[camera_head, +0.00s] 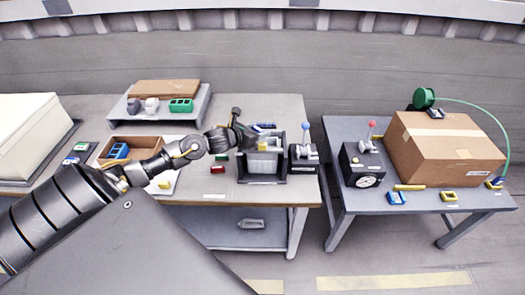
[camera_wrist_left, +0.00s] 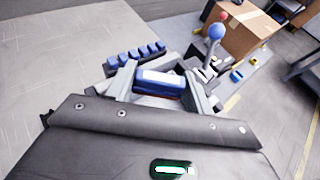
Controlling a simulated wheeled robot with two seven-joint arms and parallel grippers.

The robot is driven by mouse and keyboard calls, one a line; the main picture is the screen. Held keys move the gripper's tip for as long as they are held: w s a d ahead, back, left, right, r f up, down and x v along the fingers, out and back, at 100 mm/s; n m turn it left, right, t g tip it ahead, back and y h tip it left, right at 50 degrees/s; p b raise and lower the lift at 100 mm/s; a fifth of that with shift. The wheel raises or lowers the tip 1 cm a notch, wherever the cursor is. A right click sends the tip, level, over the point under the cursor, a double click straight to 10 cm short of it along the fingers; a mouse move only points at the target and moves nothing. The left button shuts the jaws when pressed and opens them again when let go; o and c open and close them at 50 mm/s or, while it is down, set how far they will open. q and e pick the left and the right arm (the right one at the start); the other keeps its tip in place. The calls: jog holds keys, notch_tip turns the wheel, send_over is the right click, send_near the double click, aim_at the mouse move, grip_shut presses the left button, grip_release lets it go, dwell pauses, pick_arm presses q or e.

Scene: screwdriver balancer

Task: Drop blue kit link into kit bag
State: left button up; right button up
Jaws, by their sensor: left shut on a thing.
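My left gripper (camera_wrist_left: 165,82) is shut on the blue kit link (camera_wrist_left: 160,77), a small blue piece with a pale top face, held between its two fingers. In the head view the left gripper (camera_head: 246,136) is over the dark frame at the right part of the middle table. A pale grey container that looks like the kit bag (camera_head: 262,163) sits in that frame, below the gripper. The wrist and fingers hide part of its opening. I cannot clearly make out the held link in the head view. My right gripper is not in view.
A lever with a blue knob (camera_head: 306,126) stands right of the frame, and a row of blue pieces (camera_wrist_left: 135,54) lies behind it. A red piece (camera_head: 217,169) lies left of the frame. A cardboard box (camera_head: 445,148) stands on the right table.

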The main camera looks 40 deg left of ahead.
pick_arm(q)
jog(key=o, duration=1)
jog(key=shift+b+v, duration=1.4)
jog(key=shift+v, duration=4.05)
